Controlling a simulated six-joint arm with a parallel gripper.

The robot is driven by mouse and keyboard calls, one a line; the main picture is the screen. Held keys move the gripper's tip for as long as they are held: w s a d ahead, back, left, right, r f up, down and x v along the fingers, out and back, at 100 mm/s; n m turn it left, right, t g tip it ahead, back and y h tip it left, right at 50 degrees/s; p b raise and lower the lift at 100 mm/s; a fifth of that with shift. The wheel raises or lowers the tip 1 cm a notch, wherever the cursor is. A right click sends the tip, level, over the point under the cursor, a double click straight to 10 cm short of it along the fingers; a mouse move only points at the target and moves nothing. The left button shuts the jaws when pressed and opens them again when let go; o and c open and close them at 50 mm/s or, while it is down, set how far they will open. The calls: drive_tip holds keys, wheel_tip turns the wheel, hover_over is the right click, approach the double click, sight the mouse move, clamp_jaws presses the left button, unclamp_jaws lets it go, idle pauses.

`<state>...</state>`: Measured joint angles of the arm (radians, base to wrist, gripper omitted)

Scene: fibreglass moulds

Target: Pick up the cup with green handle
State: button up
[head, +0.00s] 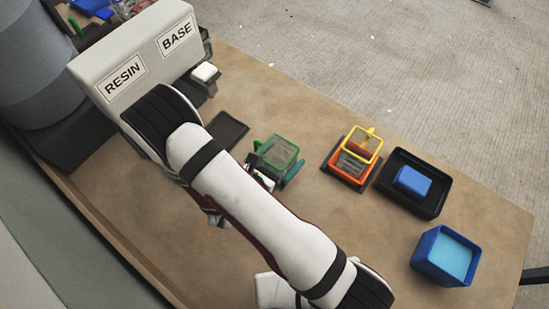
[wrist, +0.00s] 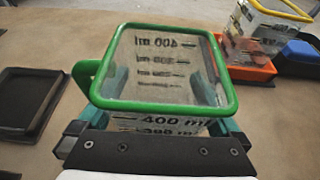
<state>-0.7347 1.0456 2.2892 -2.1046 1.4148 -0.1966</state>
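The clear cup with a green rim and green handle (wrist: 84,76) stands below my gripper in the wrist view, with "400 ml" marks on its wall. In the head view the green-rimmed cup (head: 280,150) is at the middle of the table, partly hidden by my arm. My gripper (wrist: 160,95) has its teal fingers on either side of this cup, low beside its walls. The fingers look spread around the cup; contact with the walls is not clear. One teal finger also shows in the head view, just right of the cup.
A yellow-rimmed cup (head: 362,142) stands in an orange tray (head: 349,170) to the right. Beyond it are a black tray (head: 432,204) with a blue block (head: 411,182) and a blue container (head: 445,257). A flat black tray (head: 226,131) lies left. The resin base box (head: 140,55) stands upper left.

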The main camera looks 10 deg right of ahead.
drive_tip(key=c, duration=1)
drive_tip(key=shift+r, duration=0.1)
